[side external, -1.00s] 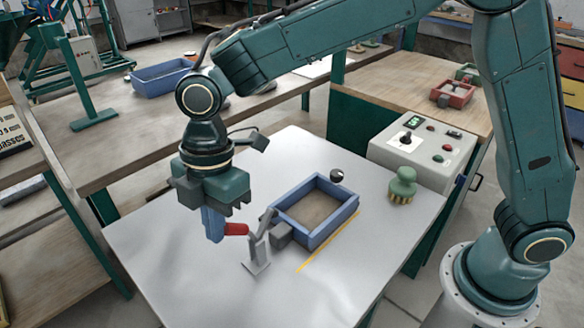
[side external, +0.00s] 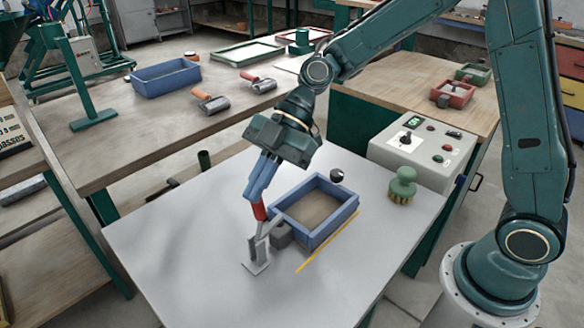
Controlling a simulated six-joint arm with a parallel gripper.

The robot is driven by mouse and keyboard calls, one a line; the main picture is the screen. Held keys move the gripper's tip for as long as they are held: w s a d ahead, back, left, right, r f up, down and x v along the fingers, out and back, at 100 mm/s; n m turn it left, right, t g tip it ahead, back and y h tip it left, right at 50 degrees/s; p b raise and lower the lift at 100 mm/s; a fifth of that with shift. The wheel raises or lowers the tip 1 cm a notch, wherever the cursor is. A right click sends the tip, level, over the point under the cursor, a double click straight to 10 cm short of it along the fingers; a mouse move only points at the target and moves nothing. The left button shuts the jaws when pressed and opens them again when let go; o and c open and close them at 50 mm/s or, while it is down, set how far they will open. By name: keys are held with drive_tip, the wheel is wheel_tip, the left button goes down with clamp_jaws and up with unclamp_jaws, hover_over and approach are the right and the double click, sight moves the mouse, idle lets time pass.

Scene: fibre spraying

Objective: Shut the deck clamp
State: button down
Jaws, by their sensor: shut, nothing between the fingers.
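The deck clamp (side external: 257,254) is a grey toggle clamp on the pale deck, by the near left corner of a blue frame (side external: 335,224). Its red handle (side external: 259,211) stands roughly upright, leaning slightly left. My gripper (side external: 254,196) has its blue fingers shut with nothing between them. The fingertips are at the top of the red handle and appear to touch it. A grey block (side external: 281,235) sits against the frame's corner beside the clamp. The clamp's pressing arm is hard to make out.
A control box (side external: 420,150) stands at the deck's far right edge. The deck's left and front are clear.

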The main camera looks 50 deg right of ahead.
drive_tip(key=shift+d+f+y, duration=0.2)
drive_tip(key=shift+d+y, duration=0.15)
drive_tip(key=shift+d, duration=0.5)
drive_tip(key=shift+d+f+y, duration=0.2)
drive_tip(key=shift+d+y, duration=0.15)
drive_tip(key=shift+d, duration=0.5)
drive_tip(key=shift+d+f, duration=0.1)
drive_tip(key=shift+s+a+r, duration=0.2)
drive_tip(key=shift+a+r, duration=0.5)
drive_tip(key=shift+a, duration=0.1)
drive_tip(key=shift+s+a+r, duration=0.15)
drive_tip(key=shift+a+r, duration=0.5)
drive_tip(key=shift+a, duration=0.1)
drive_tip(key=shift+d+r, duration=0.1)
drive_tip(key=shift+r, duration=0.15)
drive_tip(key=v, duration=0.9)
drive_tip(key=shift+d+f, duration=0.2)
drive_tip(key=shift+d, duration=0.2)
